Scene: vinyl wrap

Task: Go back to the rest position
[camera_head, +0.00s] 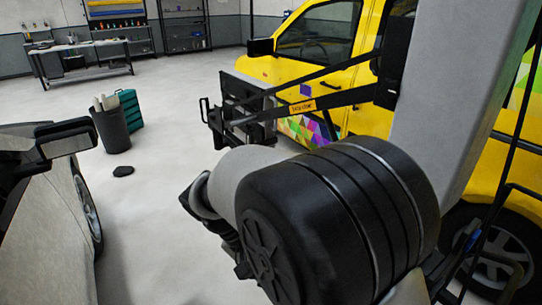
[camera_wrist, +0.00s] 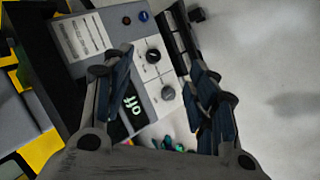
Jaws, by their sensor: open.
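My gripper (camera_wrist: 160,88) is open in the wrist view, its two dark fingers apart with nothing between them. I cannot tell whether the fingers touch the panel. In the head view my arm fills the lower middle and hides the gripper's fingertips.
A yellow vehicle (camera_head: 355,75) with a coloured triangle pattern stands at the right. A grey car (camera_head: 40,220) is at the left. A dark bin (camera_head: 112,130), a teal case (camera_head: 130,108) and a workbench (camera_head: 85,50) stand farther back. The floor between the vehicles is mostly clear.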

